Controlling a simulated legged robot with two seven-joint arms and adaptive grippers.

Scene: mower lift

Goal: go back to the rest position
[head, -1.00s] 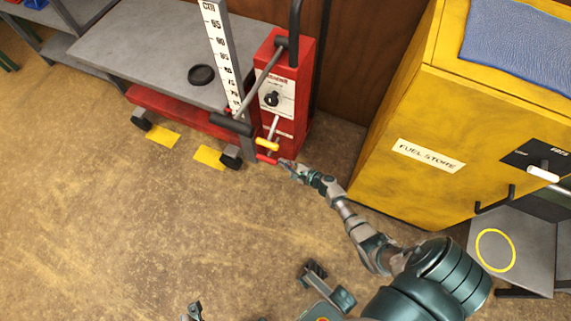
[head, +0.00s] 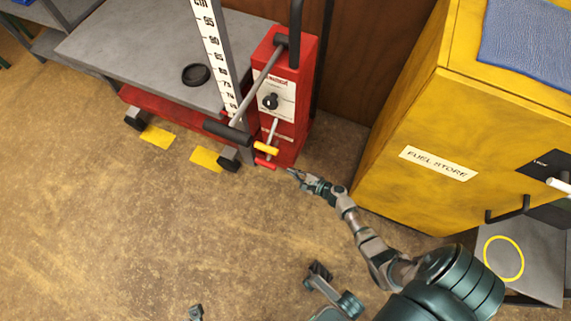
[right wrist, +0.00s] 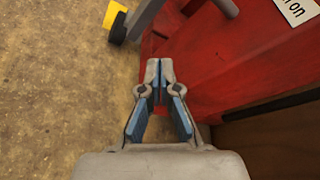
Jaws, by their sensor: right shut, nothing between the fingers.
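My right gripper (head: 293,172) is shut and empty, low beside the red lift column (head: 287,95). In the right wrist view its fingertips (right wrist: 159,70) meet in front of the column's red base (right wrist: 215,60). A yellow-tipped lever (head: 266,148) and a red-tipped pedal (head: 265,162) stick out from the column just left of the gripper; the gripper looks apart from both.
The grey lift table (head: 140,50) stands at upper left, with a black round dish (head: 196,75) on it and a height scale (head: 214,55) beside it. A yellow fuel store cabinet (head: 420,130) stands close on the right. The floor (head: 110,230) at left is clear.

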